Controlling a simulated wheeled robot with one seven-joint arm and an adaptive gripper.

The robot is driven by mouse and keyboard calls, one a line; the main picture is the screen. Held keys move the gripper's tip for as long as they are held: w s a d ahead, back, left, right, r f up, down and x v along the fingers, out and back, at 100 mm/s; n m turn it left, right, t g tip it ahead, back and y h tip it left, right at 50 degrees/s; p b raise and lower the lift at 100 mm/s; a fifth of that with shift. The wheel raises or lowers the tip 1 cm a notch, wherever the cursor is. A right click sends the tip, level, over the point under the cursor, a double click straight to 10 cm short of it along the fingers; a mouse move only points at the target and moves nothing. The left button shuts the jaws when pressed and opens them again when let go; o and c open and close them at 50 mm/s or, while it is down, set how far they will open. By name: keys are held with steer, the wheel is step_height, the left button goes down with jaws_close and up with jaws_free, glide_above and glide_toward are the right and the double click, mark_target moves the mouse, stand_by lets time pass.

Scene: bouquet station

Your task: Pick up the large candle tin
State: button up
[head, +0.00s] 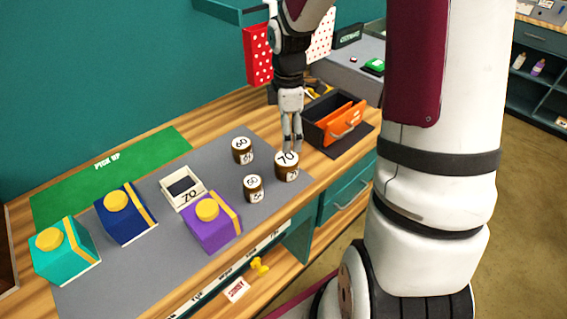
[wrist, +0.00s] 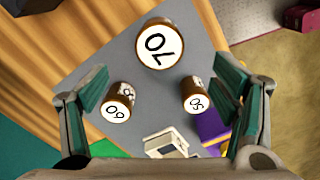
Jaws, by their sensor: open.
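The large candle tin (head: 287,167) is brown with a white lid marked 70. It stands upright on the grey mat near the counter's front edge. It also shows in the wrist view (wrist: 160,44) at the top, beyond the fingertips. My gripper (head: 292,148) points down just above and behind this tin in the head view. In the wrist view my gripper (wrist: 160,100) is open and empty, its fingers wide apart. Two smaller tins, one marked 60 (head: 242,151) and one marked 50 (head: 253,188), stand nearby on the mat.
A white tray (head: 168,194) marked 70 lies on the mat (head: 150,252). Purple (head: 212,230), blue (head: 128,220) and teal (head: 62,255) boxes stand to the left. An orange-fronted open drawer box (head: 340,122) is close on the right. A green mat (head: 75,190) lies behind.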

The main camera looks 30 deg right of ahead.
mark_target(287, 158)
step_height(287, 158, down, 11)
steer(key=shift+r+p, duration=0.1)
steer(key=shift+p, duration=0.25)
steer(key=c, duration=1.5)
